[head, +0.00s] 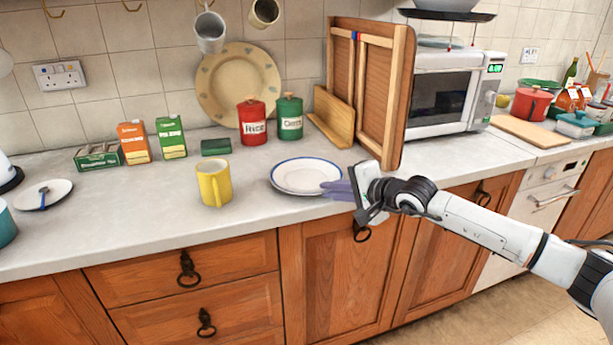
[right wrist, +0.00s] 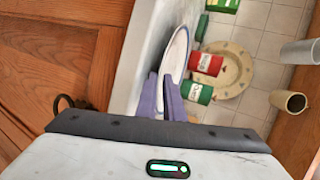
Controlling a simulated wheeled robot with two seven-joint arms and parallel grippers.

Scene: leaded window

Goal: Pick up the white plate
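The white plate (head: 305,174) with a blue rim lies flat on the counter near its front edge. My right gripper (head: 334,189) is at the plate's right side, its purple fingers pointing left at the rim. In the right wrist view the plate (right wrist: 177,58) shows at a steep slant. The fingers (right wrist: 161,97) stand a little apart there, one on each side of the near rim. I cannot tell whether either finger touches the plate. My left gripper is not in view.
A yellow mug (head: 214,184) stands left of the plate. Red (head: 252,122) and green (head: 289,118) canisters stand behind it. A wooden rack (head: 380,95) and a microwave (head: 440,92) are at the right.

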